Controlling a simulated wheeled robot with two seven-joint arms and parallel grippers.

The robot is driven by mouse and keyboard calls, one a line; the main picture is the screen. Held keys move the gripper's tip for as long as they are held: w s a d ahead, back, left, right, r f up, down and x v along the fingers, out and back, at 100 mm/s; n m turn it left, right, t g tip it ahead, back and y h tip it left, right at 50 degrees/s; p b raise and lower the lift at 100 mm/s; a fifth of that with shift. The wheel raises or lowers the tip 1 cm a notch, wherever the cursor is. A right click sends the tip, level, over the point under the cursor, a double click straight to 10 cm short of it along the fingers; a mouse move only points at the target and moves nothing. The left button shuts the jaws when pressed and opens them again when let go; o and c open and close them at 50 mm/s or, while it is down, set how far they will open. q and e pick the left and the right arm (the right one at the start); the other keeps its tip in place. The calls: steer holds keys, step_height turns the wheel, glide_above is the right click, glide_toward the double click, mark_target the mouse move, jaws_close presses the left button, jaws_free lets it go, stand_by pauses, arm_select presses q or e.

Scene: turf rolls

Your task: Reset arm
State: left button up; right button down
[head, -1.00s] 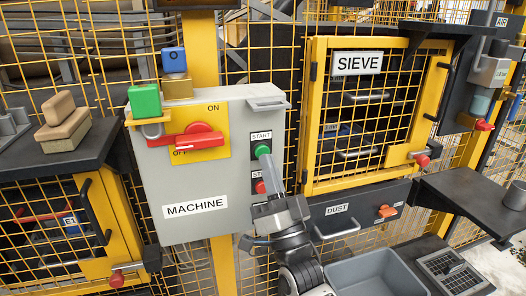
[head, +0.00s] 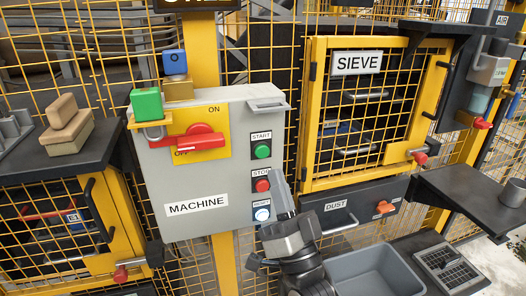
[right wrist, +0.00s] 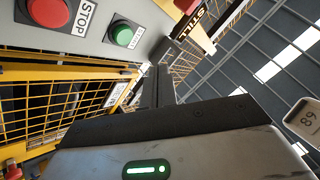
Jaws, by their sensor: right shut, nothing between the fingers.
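The grey machine box (head: 200,225) labelled MACHINE has a green START button (head: 262,152), a red STOP button (head: 262,186) and a lower pale, lit button (head: 262,214) whose small label is hard to read. My right gripper (head: 280,197) is shut and empty, just right of the lower button; I cannot tell whether it touches the box. In the right wrist view the shut fingers (right wrist: 162,85) point toward the panel, with the STOP button (right wrist: 48,12) and START button (right wrist: 124,34) beyond. A red switch handle (head: 200,138) lies on the yellow ON/OFF plate. My left gripper is out of view.
Tan blocks (head: 68,132) stand on the left shelf. The SIEVE cage door (head: 308,120), DUST drawer (head: 358,205) and a grey bin (head: 372,272) are close to my right arm.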

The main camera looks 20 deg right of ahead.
steer(key=shift+f, duration=0.1)
steer(key=s+f+n+g, duration=0.3)
steer(key=f+n+g, duration=0.35)
steer(key=f, duration=0.85)
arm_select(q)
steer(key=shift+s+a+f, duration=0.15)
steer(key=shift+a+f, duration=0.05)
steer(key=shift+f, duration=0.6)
arm_select(e)
steer(key=s+f+n+g, duration=0.2)
steer(key=s+f+g, duration=0.8)
steer(key=s+f, duration=0.2)
step_height(320, 180, down, 3)
steer(key=shift+s+d+r+h, duration=0.2)
steer(key=shift+s+d+h, duration=0.05)
steer(key=shift+s+h, duration=0.05)
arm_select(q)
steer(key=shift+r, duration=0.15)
